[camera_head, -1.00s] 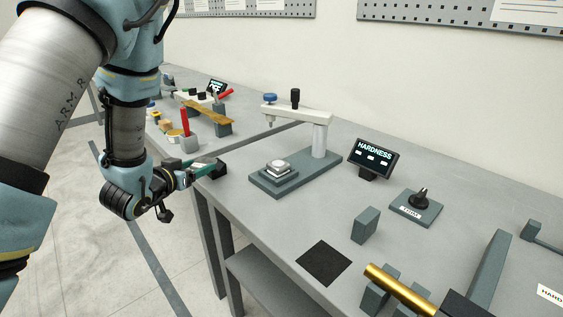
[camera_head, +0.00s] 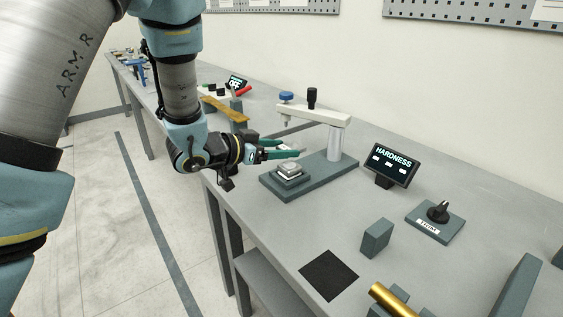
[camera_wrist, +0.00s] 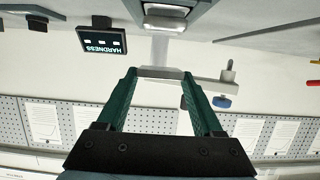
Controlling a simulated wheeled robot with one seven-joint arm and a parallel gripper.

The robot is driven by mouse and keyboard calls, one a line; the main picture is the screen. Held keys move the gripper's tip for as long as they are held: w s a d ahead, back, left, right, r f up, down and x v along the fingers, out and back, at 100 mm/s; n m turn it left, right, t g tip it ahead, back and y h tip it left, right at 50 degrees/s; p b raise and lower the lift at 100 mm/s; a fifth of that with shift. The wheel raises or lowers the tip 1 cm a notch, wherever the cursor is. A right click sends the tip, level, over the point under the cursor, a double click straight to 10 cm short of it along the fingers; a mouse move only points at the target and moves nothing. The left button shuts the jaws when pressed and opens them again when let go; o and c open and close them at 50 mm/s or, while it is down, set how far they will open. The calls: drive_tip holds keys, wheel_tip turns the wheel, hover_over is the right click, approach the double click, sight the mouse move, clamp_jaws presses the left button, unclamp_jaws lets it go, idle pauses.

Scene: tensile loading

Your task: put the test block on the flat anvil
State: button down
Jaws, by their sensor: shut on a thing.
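My gripper (camera_head: 292,149) is shut on a thin grey plate, the test block (camera_wrist: 160,73), which spans the two green fingertips in the wrist view. In the head view the block is small and partly hidden by the fingers. The flat anvil (camera_head: 290,168) is a stepped grey stack with a pale top, on the base plate (camera_head: 322,178) of the hardness tester. It also shows at the top of the wrist view (camera_wrist: 166,13). In the head view my gripper appears just above and behind the anvil; the exact gap is unclear.
The tester's overhead arm (camera_head: 318,116) and pale column (camera_head: 336,142) stand close to my gripper. A HARDNESS display (camera_head: 391,164), a knob on a plate (camera_head: 436,215), a grey block (camera_head: 377,238) and a black mat (camera_head: 329,275) lie to the right. Bare bench lies between them.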

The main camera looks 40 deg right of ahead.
drive_tip(key=shift+f, duration=2.05)
drive_tip(key=shift+f, duration=0.2)
drive_tip(key=shift+c, duration=0.2)
unclamp_jaws()
drive_tip(key=shift+r, duration=0.1)
